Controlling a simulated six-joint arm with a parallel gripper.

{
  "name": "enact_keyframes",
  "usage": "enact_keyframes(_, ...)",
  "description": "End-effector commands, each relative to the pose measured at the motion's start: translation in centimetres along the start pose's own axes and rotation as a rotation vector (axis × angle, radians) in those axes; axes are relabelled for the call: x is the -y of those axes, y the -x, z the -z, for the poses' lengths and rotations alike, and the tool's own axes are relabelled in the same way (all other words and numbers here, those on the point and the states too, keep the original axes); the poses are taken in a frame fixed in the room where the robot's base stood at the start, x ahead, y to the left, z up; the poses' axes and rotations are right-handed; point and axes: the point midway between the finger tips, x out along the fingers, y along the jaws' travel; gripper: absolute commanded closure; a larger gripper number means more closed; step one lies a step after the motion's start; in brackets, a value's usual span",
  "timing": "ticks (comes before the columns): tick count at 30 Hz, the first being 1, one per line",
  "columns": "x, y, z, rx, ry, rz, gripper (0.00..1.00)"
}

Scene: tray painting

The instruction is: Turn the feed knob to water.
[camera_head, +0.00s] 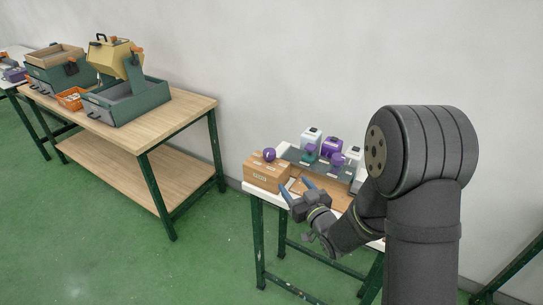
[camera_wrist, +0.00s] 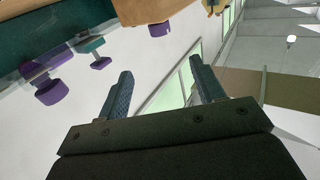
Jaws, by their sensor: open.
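A small light-wood box (camera_head: 262,178) with pale labels stands at the left end of the white table. A round purple knob (camera_head: 269,155) sits on top of it; I take this as the feed knob, but the label words are too small to read and its setting cannot be told. In the wrist view, which is upside down, the purple knob (camera_wrist: 159,29) hangs from the wooden box (camera_wrist: 148,10) at the top. My gripper (camera_head: 296,187) is open and empty, just right of the box in the head view. Its two fingers (camera_wrist: 161,70) are apart, with nothing between them.
Behind my gripper stand white and purple containers (camera_head: 333,145), a teal knob (camera_head: 310,150) and another purple knob (camera_head: 338,160). A brown board (camera_head: 325,190) lies nearby. A wooden workbench (camera_head: 140,130) with a green toolbox (camera_head: 125,105) stands at left; green floor lies between.

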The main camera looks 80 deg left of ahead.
Motion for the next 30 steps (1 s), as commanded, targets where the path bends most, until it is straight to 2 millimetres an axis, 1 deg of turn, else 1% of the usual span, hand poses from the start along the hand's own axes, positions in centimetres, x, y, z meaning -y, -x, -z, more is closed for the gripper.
enact_keyframes(5, 0.1, -3.1, 0.0, -0.004, 0.001, 0.001, 0.38)
enact_keyframes(12, 0.1, -8.5, 0.1, -0.004, 0.002, 0.001, 0.38)
enact_keyframes(18, 0.1, -12.6, 0.1, -0.004, 0.002, 0.001, 0.38)
enact_keyframes(21, 0.1, -14.2, 0.1, -0.004, 0.002, 0.000, 0.38)
enact_keyframes(24, 0.0, -15.4, 0.1, -0.004, 0.003, -0.001, 0.38)
enact_keyframes(30, 0.0, -16.6, 0.1, -0.003, 0.002, -0.001, 0.38)
